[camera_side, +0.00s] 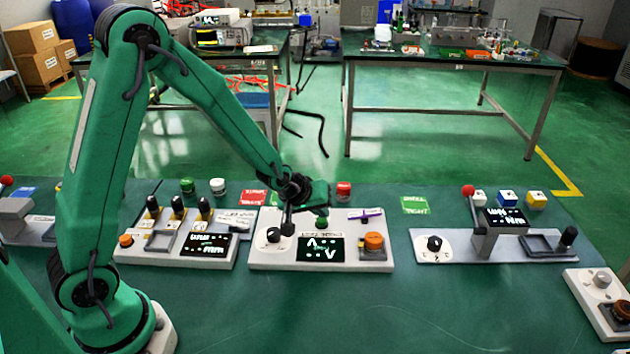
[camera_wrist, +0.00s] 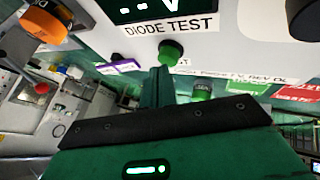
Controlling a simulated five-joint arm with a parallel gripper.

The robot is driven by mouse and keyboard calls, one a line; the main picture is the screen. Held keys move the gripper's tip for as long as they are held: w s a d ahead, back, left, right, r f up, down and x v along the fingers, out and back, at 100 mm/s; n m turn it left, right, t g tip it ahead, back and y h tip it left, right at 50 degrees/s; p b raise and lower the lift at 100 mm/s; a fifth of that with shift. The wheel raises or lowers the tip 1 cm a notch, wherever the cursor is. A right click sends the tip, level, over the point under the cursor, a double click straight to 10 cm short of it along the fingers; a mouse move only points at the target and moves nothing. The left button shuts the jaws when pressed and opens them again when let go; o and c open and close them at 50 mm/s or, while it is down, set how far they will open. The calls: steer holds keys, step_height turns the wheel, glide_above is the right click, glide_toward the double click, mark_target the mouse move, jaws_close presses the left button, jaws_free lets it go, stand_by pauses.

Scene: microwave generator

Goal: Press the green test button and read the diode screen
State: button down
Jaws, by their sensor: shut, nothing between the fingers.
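The diode screen (camera_side: 320,249) is lit, with pale marks and a V-like sign on black, on the white middle panel (camera_side: 270,262). Part of it shows at the top of the wrist view (camera_wrist: 140,10), above the words DIODE TEST. The green test button (camera_wrist: 170,52) stands just below that label. My gripper (camera_wrist: 160,80) is shut and empty, its fingertips right at the button's near side. I cannot tell whether they touch. In the side view my gripper (camera_side: 321,212) hangs over the back of the panel, above the screen, and the button is hard to separate from it.
An orange knob (camera_side: 373,241) is right of the screen and a black-and-white dial (camera_side: 273,235) left. A purple tag (camera_side: 366,216) lies behind. Other panels stand on both sides, one with dark levers (camera_side: 178,208), another with a red-topped lever (camera_side: 468,191).

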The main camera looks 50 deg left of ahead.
mark_target(320, 221)
steer(key=shift+f, duration=0.4)
stand_by(0.7)
steer(key=shift+r, duration=0.95)
steer(key=shift+r, duration=0.15)
steer(key=shift+r, duration=2.35)
steer(key=shift+s+r, duration=0.1)
